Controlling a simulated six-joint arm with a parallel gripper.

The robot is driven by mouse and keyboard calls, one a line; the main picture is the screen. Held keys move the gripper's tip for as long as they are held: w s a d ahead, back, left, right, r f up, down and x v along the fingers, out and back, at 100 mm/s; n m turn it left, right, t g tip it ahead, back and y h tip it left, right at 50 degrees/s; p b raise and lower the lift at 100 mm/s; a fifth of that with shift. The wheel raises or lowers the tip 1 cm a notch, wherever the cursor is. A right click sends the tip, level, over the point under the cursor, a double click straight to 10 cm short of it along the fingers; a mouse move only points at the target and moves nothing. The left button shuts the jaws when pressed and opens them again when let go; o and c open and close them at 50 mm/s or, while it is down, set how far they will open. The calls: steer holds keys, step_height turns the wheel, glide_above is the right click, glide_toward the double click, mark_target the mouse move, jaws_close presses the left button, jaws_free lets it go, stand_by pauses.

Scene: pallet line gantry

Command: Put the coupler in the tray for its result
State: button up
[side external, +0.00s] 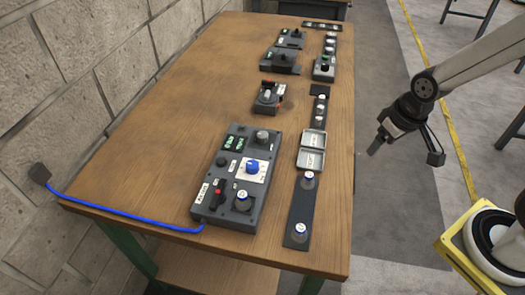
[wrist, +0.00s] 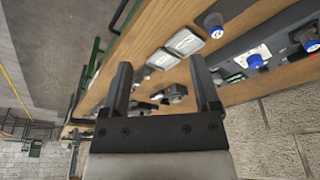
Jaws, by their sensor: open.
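I cannot tell for certain which part is the coupler. A grey cylinder with a white and blue top (side external: 242,201) sits upright at the front right of the dark test box (side external: 215,215). Similar cylinders stand on the dark strip beside it, one nearer the trays (side external: 308,180) and one at the front (side external: 299,232). Two shallow metal trays lie beyond them, a far tray (side external: 314,138) and a near tray (side external: 310,160); both look empty, their labels unreadable. They also show in the wrist view (wrist: 185,41). My gripper (side external: 375,149) is open and empty, right of the table, apart from everything.
The test box has a blue knob (side external: 252,166), a red-marked lever (side external: 218,192), a small display and a blue cable (side external: 120,222). Smaller devices (side external: 268,97) and more strips stand farther back. A stone wall borders the left. The table's left half is clear.

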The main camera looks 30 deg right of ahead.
steer(key=w+a+n, duration=0.5)
steer(key=w+a, duration=0.1)
steer(key=n+g, duration=0.3)
steer(key=n, duration=1)
glide_above(242, 194)
steer(key=f, duration=0.3)
steer(key=shift+s+a+f, duration=0.1)
steer(key=shift+s+a, duration=0.05)
steer(key=shift+a, duration=0.1)
steer(key=shift+f, duration=1.35)
steer(key=shift+d+f, duration=0.2)
steer(key=shift+f, duration=2.35)
jaws_close()
